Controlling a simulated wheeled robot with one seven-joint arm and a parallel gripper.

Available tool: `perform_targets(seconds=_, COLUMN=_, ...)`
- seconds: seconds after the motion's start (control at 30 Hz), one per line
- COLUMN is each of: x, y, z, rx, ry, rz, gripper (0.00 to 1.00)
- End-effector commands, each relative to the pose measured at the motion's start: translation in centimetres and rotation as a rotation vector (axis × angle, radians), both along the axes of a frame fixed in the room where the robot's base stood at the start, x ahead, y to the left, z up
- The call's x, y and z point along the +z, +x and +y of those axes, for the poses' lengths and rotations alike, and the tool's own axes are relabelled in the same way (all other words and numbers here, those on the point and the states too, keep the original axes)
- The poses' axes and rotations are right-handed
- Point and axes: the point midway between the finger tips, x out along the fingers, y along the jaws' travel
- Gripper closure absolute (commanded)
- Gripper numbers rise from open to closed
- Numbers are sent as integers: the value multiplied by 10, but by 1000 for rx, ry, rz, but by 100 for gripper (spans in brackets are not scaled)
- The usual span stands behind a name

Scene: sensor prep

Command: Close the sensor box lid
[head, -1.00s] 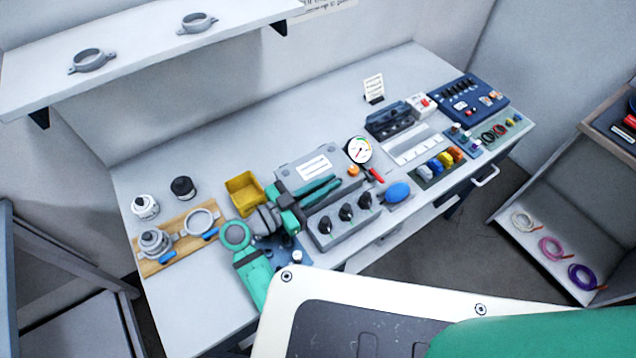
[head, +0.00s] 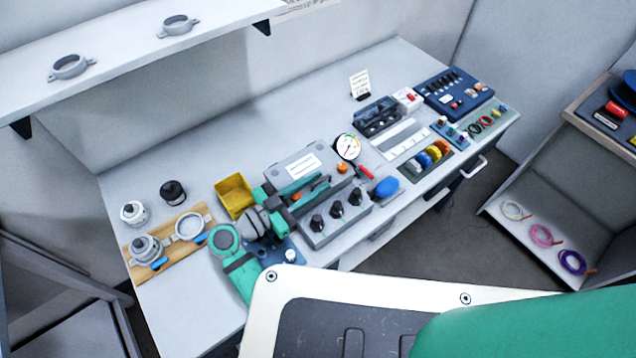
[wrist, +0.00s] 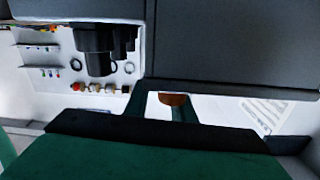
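The sensor box seems to be the grey box with a white label (head: 303,163) in the middle of the bench. The label side faces up, and a round gauge stands at its right end. I cannot tell how far its lid is open. My gripper (head: 307,191) is low over the front of this box, just behind a knob panel (head: 336,215). Its two teal fingers look apart, with a small orange patch between them. In the wrist view, my gripper (wrist: 168,108) shows a gap with a brown-orange rounded thing (wrist: 173,98) beyond it. Dark grey surfaces fill the top there.
A yellow bin (head: 234,194) stands close left of my gripper. A wooden board (head: 168,240) with metal fittings lies farther left. A blue oval (head: 387,187) lies right of the knobs. An open dark case (head: 378,116) stands behind right. The back left of the bench is clear.

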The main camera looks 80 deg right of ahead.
Motion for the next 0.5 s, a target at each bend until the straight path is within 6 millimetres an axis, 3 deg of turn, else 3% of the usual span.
perform_targets(seconds=0.03, x=-6, y=12, z=5, rx=17, ry=15, rz=2, gripper=74)
perform_targets(seconds=0.2, x=-5, y=35, z=28, rx=16, ry=14, rz=1, gripper=74)
perform_targets(seconds=0.5, x=-4, y=67, z=62, rx=12, ry=11, rz=1, gripper=74)
